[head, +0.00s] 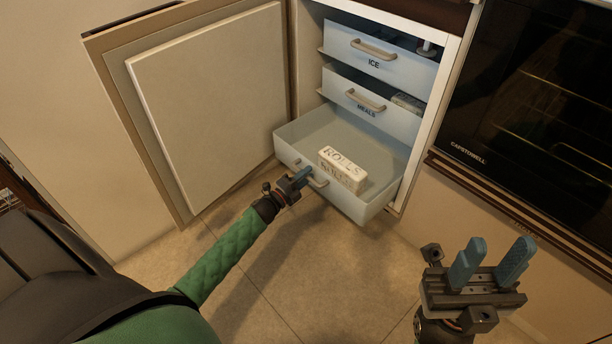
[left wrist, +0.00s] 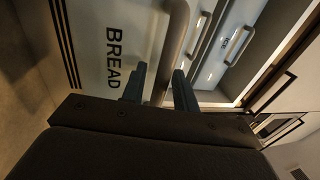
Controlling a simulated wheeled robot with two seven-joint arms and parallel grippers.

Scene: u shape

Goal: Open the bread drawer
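The bread drawer (head: 355,203) is the bottom white drawer of the cabinet and is pulled well out. A pale block-shaped package marked "ROLLS" (head: 343,168) lies inside it. Its front is marked "BREAD" in the left wrist view (left wrist: 92,45). My left gripper (head: 302,178) is at the drawer's handle (head: 318,181). In the left wrist view the handle (left wrist: 176,40) runs between the two blue fingers (left wrist: 160,85), which stand apart with a gap beside it. My right gripper (head: 492,262) is open and empty, low at the right, away from the drawer.
The "ICE" drawer (head: 385,64) and "MEALS" drawer (head: 385,118) are above, stepped back from the bread drawer. The cabinet door (head: 210,95) stands open at the left. A dark oven (head: 545,110) is at the right. The tiled floor (head: 310,260) before the drawer is clear.

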